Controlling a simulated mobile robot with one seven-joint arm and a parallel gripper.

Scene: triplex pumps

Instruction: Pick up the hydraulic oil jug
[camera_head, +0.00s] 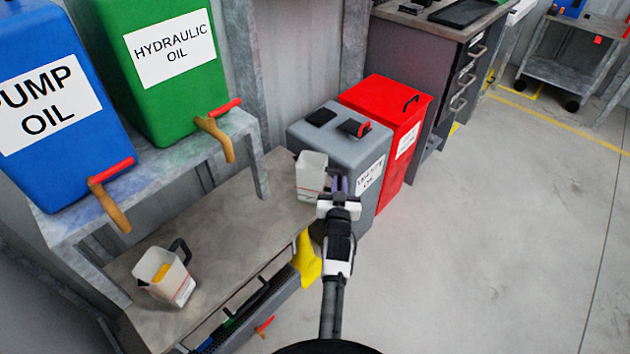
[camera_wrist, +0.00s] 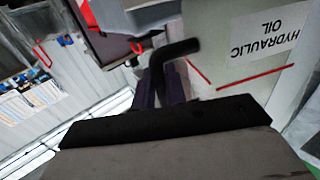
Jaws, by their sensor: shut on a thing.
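The hydraulic oil jug (camera_head: 311,172), white with a dark handle, is at the far right end of the bench in the head view. I cannot tell whether its base touches the bench. My gripper (camera_head: 338,186) is at its right side. In the wrist view the jug (camera_wrist: 238,55) fills the upper right, with a "HYDRAULIC OIL" label. Its black handle (camera_wrist: 180,48) lies between the purple fingers of my gripper (camera_wrist: 162,86), which are shut on it. In the head view the handle is hidden by my gripper.
A second jug (camera_head: 163,275) with yellowish contents stands on the near bench top (camera_head: 222,240). Blue (camera_head: 50,150) and green (camera_head: 190,105) oil tanks with taps sit on a shelf above. Grey (camera_head: 340,150) and red (camera_head: 395,110) bins stand beyond the bench. Open floor (camera_head: 500,230) lies right.

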